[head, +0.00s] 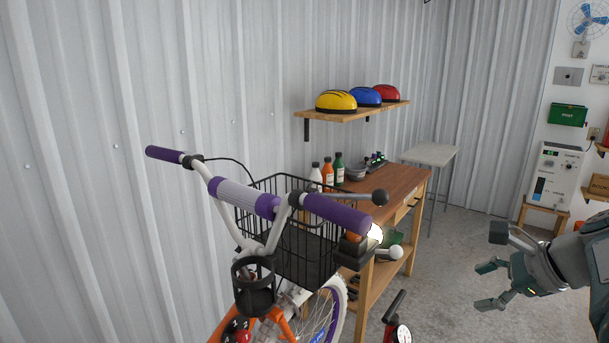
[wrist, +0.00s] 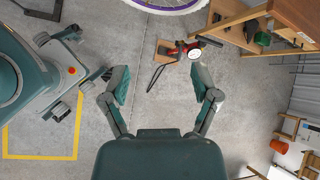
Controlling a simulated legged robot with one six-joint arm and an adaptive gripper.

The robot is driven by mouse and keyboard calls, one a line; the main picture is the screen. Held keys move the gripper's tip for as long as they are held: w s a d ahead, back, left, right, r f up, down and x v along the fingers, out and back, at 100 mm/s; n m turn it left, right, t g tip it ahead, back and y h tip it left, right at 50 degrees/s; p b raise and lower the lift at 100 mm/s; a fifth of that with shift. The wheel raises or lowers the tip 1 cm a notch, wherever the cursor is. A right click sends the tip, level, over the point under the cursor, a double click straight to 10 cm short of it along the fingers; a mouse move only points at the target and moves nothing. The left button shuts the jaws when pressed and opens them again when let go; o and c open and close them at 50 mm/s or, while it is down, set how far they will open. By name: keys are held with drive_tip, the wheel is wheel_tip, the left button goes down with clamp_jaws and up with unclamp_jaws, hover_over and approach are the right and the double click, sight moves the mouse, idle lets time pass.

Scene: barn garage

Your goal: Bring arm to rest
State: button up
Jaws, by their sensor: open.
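My gripper (head: 485,285) is at the right edge of the head view, held in the air over the concrete floor. Its two fingers are spread apart with nothing between them. In the wrist view my gripper (wrist: 158,88) shows both fingers open, with bare floor and a red floor pump (wrist: 190,50) seen beyond them. The arm reaches in from the right side of the head view; most of it is out of frame there.
An orange bicycle (head: 275,325) with purple grips and a black basket (head: 290,260) stands in front. Behind it is a wooden workbench (head: 395,180) with bottles. Helmets sit on a wall shelf (head: 380,109). A white machine (head: 556,175) stands at right.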

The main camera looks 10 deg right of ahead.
drive_tip(key=s+a+f+n+h, duration=0.1)
drive_tip(key=s+a+f+n, duration=0.1)
drive_tip(key=a+n, duration=0.5)
drive_tip(key=s+a+f+n+g+h, duration=0.1)
drive_tip(key=s+a+f+n, duration=0.1)
drive_tip(key=a+f+n, duration=0.2)
drive_tip(key=s+a+f+n+g+h, duration=0.1)
drive_tip(key=s+a+f+n+h, duration=0.1)
drive_tip(key=a+n, duration=0.8)
drive_tip(key=s+f+n, duration=0.1)
drive_tip(key=n, duration=0.1)
drive_tip(key=shift+a+f+n, duration=0.25)
drive_tip(key=shift+a+n, duration=0.05)
drive_tip(key=shift+a, duration=0.05)
drive_tip(key=shift+a, duration=0.1)
